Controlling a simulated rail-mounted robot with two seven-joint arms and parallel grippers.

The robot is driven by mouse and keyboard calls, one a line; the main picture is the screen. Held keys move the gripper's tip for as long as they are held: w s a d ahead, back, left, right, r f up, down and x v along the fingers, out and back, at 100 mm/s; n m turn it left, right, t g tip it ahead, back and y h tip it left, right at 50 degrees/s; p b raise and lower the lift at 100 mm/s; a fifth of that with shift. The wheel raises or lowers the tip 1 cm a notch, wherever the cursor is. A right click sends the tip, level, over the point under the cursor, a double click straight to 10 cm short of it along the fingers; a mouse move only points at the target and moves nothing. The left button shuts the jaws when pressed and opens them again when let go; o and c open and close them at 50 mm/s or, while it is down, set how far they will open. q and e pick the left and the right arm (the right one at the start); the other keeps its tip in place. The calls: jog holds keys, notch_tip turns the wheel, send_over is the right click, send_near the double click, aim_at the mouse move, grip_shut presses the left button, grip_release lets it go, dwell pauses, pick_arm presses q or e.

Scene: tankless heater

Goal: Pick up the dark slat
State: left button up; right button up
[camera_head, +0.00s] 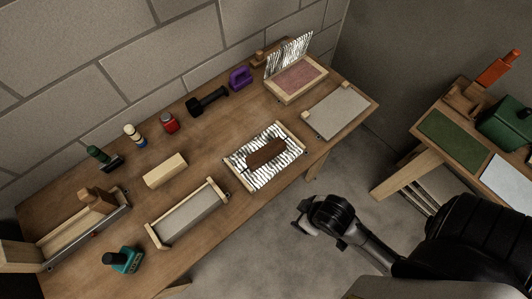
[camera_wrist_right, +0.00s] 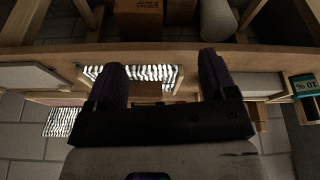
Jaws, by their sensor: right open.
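A dark brown slat (camera_head: 265,153) with uneven ends lies in a shallow wooden tray (camera_head: 236,178) lined with crinkled silver foil, on the long wooden bench. My right gripper (camera_head: 300,214) is open and empty, off the bench's front edge, right of and nearer than the tray. In the right wrist view, the open fingers (camera_wrist_right: 164,75) stand apart with part of the foil lining (camera_wrist_right: 150,72) seen beyond them. My left gripper is not in view.
A framed grey panel (camera_head: 190,216) stands left of the tray, with a pale block (camera_head: 165,170) behind it. A grey board (camera_head: 338,112) and an open foil-lidded box (camera_head: 297,80) are to the right. A second table (camera_head: 425,165) stands at far right.

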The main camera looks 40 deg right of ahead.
jog(key=w+d+r+n+t+h+b, duration=0.2)
jog(key=w+d+r+t+h, duration=0.3)
jog(key=w+r, duration=0.6)
jog(key=w+d+r+n+t+h+b, duration=0.1)
jog(key=w+d+r+t+b, duration=0.15)
jog(key=w+d+r, duration=0.85)
jog(key=w+a+r+n+t+y, duration=0.2)
jog(key=w+r+n+t+y, duration=0.1)
jog(key=w+r+n+t, duration=0.95)
jog(key=a+f+n+g+y, duration=0.3)
jog(key=a+n+g+y, duration=0.1)
jog(key=n+y, duration=1.05)
jog(key=n+g+h+b, duration=0.1)
jog(key=n+g+h, duration=0.6)
jog(key=n+g, duration=1.3)
send_near(268, 150)
jog(key=shift+n+t, duration=0.3)
jog(key=shift+t, duration=0.2)
jog(key=x, duration=0.9)
jog(key=shift+s+a+f, duration=0.2)
jog(key=shift+s+f, duration=0.15)
jog(key=c, duration=1.2)
